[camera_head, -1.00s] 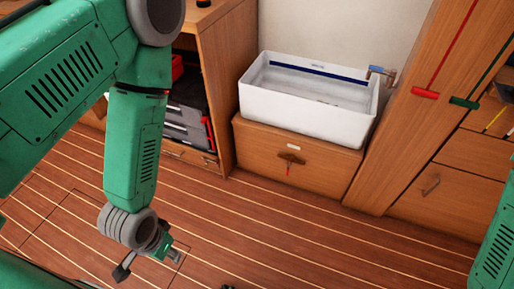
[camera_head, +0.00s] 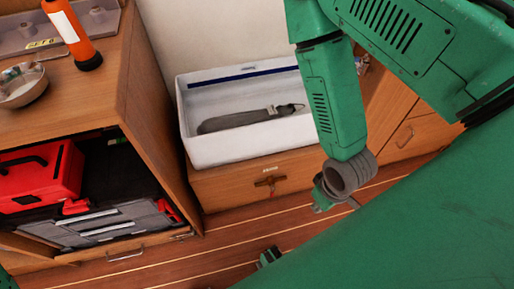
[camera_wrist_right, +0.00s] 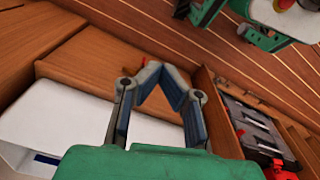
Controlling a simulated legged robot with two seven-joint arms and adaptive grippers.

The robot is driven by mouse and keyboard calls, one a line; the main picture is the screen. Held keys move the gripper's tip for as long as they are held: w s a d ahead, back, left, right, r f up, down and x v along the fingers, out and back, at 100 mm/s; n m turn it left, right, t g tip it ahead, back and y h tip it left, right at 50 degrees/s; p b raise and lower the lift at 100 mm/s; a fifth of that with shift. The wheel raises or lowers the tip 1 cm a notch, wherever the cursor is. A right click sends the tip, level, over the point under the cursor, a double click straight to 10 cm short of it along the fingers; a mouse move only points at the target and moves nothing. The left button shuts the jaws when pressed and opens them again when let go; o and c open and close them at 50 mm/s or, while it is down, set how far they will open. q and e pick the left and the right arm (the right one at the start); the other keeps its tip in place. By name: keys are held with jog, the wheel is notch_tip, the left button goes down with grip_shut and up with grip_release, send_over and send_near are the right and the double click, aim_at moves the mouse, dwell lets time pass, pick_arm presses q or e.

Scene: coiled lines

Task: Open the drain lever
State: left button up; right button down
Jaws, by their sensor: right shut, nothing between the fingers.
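The drain lever (camera_head: 270,181) is a small dark brown handle with a little red on it. It is on the front of the wooden cabinet (camera_head: 225,191) under the white sink (camera_head: 240,152). A long dark grey shape (camera_head: 243,120) shows inside the sink. My right gripper (camera_head: 324,196) is to the right of the lever in the head view, apart from it. In the right wrist view its fingers (camera_wrist_right: 160,72) meet at the tips, with nothing between them. A small green part at the bottom (camera_head: 269,257) appears to be my left gripper; its fingers are not clear.
At left stands a wooden shelf unit (camera_head: 140,110) with a red toolbox (camera_head: 40,178) and grey cases (camera_head: 105,222). An orange flashlight (camera_head: 72,30) and a bowl (camera_head: 22,84) are on top. Some striped floor (camera_head: 215,255) is clear before the cabinet.

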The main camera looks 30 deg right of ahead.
pick_arm(q)
jog(key=shift+o, duration=0.7)
jog(key=shift+s+d+r, duration=0.15)
jog(key=shift+d+r, duration=0.05)
jog(key=shift+d, duration=0.25)
pick_arm(e)
jog(key=w+a+f+t+h+b, duration=0.1)
jog(key=w+f+t+b, duration=0.15)
jog(key=w+f, duration=0.55)
jog(key=w+a+f+t+h+b, duration=0.15)
jog(key=w+f+b, duration=0.35)
jog(key=f, duration=0.6)
pick_arm(q)
notch_tip(320, 180, down, 12)
jog(key=b, duration=0.4)
jog(key=shift+a+f+b, duration=0.2)
jog(key=shift+a+b, duration=0.1)
jog(key=shift+a, duration=0.15)
pick_arm(e)
jog(key=w+a+f+m+h, duration=0.1)
jog(key=w+a+f, duration=0.1)
jog(key=f, duration=0.4)
jog(key=w+a+f+m+h, duration=0.1)
jog(key=w+a+f+h, duration=0.1)
jog(key=a+f, duration=0.3)
notch_tip(320, 180, down, 2)
jog(key=shift+w+a+f, duration=0.1)
jog(key=shift+w+a, duration=0.15)
jog(key=shift+w, duration=0.6)
